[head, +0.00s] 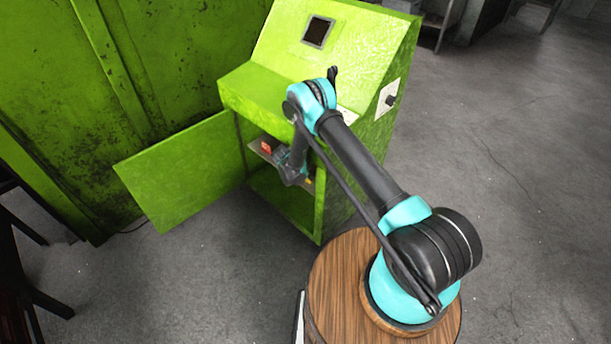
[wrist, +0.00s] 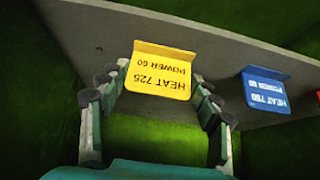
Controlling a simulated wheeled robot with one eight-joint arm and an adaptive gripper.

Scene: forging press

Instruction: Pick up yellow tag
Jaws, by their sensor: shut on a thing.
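The yellow tag (wrist: 160,72) is in the middle of the wrist view, upside down, with "HEAT 725 POWER 60" on it. Its folded top edge lies against the grey shelf (wrist: 215,55). My gripper (wrist: 158,84) is shut on the tag, with one finger at each side edge. In the head view a small yellow patch (head: 308,181) shows beside my gripper (head: 292,172) inside the green cabinet; my arm hides most of that spot.
A blue tag (wrist: 265,92) hangs on the same shelf to the right in the wrist view. A red tag (head: 266,147) shows in the head view. The green cabinet (head: 235,88) has its door (head: 185,170) open to the left. Its walls are close around my gripper.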

